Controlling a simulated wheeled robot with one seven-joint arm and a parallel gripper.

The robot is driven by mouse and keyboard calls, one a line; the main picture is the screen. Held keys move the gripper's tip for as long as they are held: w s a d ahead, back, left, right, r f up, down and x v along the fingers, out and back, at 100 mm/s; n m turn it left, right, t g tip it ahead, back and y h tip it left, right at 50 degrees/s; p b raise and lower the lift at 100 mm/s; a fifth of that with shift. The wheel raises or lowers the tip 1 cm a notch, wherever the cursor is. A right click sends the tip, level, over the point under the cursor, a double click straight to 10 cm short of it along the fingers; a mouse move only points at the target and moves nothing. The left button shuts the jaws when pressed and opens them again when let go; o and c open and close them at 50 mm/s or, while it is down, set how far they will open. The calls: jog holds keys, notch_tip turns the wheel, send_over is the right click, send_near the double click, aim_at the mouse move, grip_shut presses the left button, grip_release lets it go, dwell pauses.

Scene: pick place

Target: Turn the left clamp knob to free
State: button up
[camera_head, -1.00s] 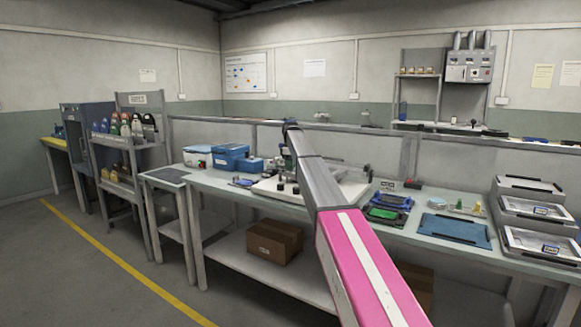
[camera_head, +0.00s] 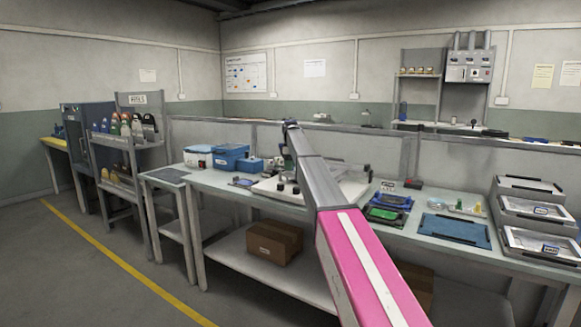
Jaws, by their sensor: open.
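A pale fixture plate (camera_head: 262,188) lies on the long workbench, with small dark knobs on it. The leftmost dark knob that I can make out (camera_head: 281,188) stands near the plate's front. I cannot tell its turned position at this size. A second dark knob (camera_head: 296,189) stands just right of it. My gripper (camera_head: 284,167) hangs at the end of my arm, above and behind these knobs. It is small and dark, and is open. My grey and pink arm covers the middle of the fixture. I see no contact between gripper and knob.
Blue bins (camera_head: 229,157) stand left of the fixture. To the right lie a green-and-black tray (camera_head: 383,213), a blue mat (camera_head: 455,230) and stacked grey cases (camera_head: 537,212). A low partition (camera_head: 225,133) runs behind the bench. A cardboard box (camera_head: 274,243) sits on the lower shelf.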

notch_tip(320, 180, up, 11)
jog(key=shift+f, duration=0.15)
jog(key=shift+s+a, duration=0.1)
dwell(0.4)
